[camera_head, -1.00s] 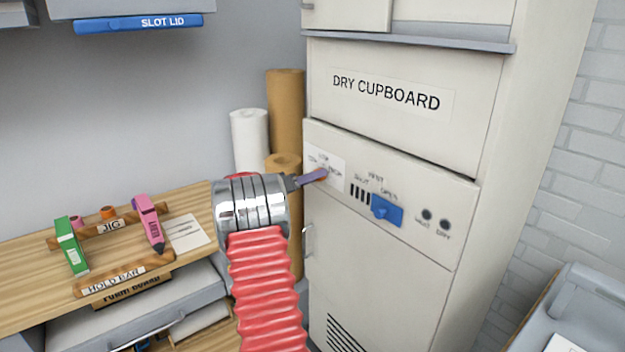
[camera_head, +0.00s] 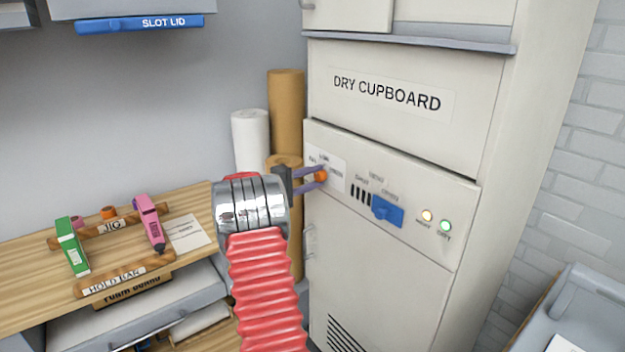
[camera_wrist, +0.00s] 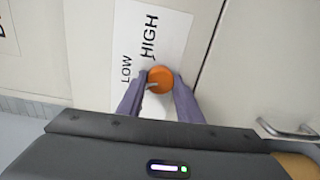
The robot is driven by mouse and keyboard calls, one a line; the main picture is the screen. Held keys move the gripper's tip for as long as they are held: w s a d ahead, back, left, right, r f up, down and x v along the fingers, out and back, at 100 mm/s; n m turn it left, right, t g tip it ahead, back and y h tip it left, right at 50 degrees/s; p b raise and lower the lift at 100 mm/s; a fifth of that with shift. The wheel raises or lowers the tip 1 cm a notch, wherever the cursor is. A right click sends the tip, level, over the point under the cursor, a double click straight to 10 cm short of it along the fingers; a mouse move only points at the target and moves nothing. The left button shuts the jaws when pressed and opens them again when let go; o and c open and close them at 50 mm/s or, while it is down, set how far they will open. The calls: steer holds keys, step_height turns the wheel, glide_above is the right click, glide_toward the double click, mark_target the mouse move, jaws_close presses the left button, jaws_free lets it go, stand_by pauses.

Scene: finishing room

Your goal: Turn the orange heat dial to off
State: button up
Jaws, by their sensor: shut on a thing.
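The orange heat dial (camera_head: 320,176) sits on a white label at the left end of the dry cupboard's control panel. In the wrist view the dial (camera_wrist: 160,78) is round, with a pale pointer mark on its lower left side and the words LOW and HIGH printed beside it. No OFF word can be read. My gripper (camera_head: 314,177) has its two purple fingers on either side of the dial, and in the wrist view the gripper (camera_wrist: 159,82) is shut on it.
The blue vent slider (camera_head: 387,211) and two lit lamps (camera_head: 436,221) are to the right on the same panel. Paper rolls (camera_head: 250,140) stand behind my arm. A wooden bench (camera_head: 30,272) with a green tool (camera_head: 71,246) and a pink tool (camera_head: 147,222) is at left.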

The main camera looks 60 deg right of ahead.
steer(key=n, duration=0.4)
steer(key=shift+w+f+n, duration=0.1)
steer(key=shift+w+n, duration=0.1)
steer(key=shift+n, duration=0.1)
steer(key=n, duration=0.3)
steer(key=shift+n, duration=0.4)
steer(key=o, duration=0.8)
steer(key=shift+o, duration=1.2)
steer(key=shift+s, duration=0.1)
